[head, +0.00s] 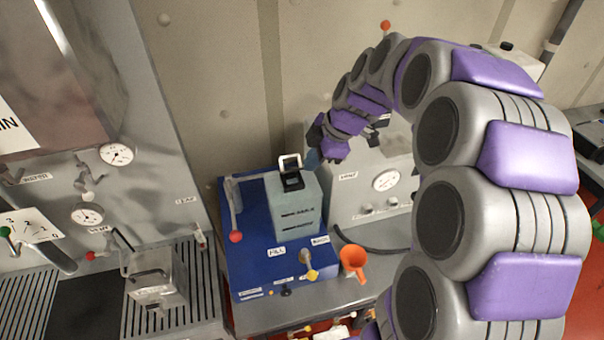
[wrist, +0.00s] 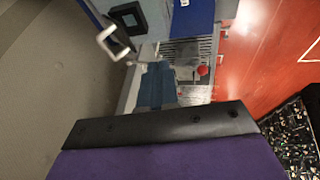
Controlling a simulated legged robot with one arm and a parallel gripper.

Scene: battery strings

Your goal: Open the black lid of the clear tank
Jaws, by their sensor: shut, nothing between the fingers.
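The clear tank (head: 295,212) looks pale grey-green and stands on a blue base. A black square fitting (head: 292,182) sits on its top, with a pale square loop (head: 289,162) standing up behind it. I cannot tell which part is the lid. In the wrist view, the black square (wrist: 128,18) and the pale loop (wrist: 113,42) show at the upper left. My gripper (head: 313,160) has blue-grey fingers and is just right of the loop, near the tank's top. In the wrist view its fingers (wrist: 157,86) are together and empty, apart from the loop.
The blue base (head: 255,245) carries a red-knobbed lever (head: 235,236) on the left and a yellow valve (head: 311,274) in front. A grey gauge box (head: 372,180) stands close behind and right of the tank.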

